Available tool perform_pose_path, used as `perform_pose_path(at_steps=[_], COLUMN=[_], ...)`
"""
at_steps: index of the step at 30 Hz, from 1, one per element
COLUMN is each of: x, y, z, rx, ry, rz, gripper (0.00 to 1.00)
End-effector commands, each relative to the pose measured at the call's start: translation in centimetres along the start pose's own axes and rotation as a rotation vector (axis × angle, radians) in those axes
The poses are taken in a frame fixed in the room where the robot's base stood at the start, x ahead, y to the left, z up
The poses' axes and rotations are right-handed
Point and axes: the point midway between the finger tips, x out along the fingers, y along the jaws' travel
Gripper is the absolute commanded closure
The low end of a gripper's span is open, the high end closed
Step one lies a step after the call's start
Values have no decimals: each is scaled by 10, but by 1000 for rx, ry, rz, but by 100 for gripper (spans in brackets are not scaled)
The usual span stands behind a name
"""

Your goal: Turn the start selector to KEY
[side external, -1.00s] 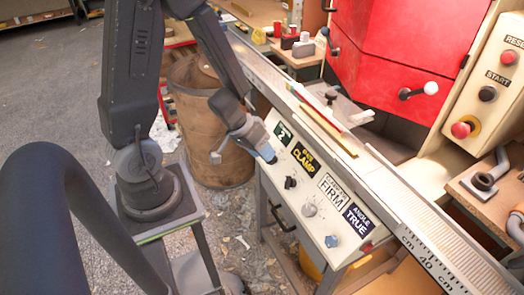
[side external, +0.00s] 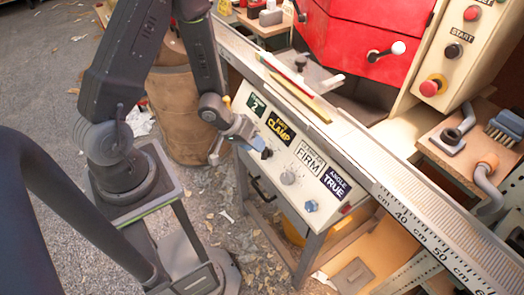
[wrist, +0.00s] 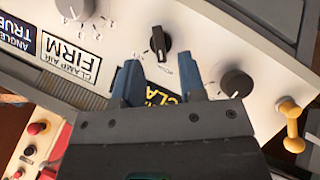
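A black selector knob (wrist: 160,42) stands on the white panel in the wrist view, with small markings around it that I cannot read clearly. Its body looks elongated and tilted slightly off upright in that view. My gripper (wrist: 161,74) is open, its two blue fingers apart and empty. The knob shows just beyond the gap between the fingertips; I see no contact. In the side view my gripper (side external: 262,147) is low over the sloping panel (side external: 327,219), near the yellow-lettered CLAMP label (side external: 281,127), and largely hides the black knob.
A silver knob (side external: 287,177) and a blue knob (side external: 311,206) lie right of my gripper in the side view. A dark round knob (wrist: 236,83) and a yellow handle (wrist: 291,123) are right in the wrist view. The fence with its scale (side external: 395,208) runs behind the panel.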

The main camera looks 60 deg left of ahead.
Motion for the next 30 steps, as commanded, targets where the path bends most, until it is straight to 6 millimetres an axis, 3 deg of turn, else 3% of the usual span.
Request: perform_pose_path(at_steps=[3, 9, 21, 30], x=[20, 40, 45, 45], y=[0, 0, 0, 0], z=[1, 0, 0, 0], rx=[0, 1, 0, 0], ry=[-4, -1, 0, 0], rz=[-1, 0, 0, -1], gripper=[63, 63, 64, 92])
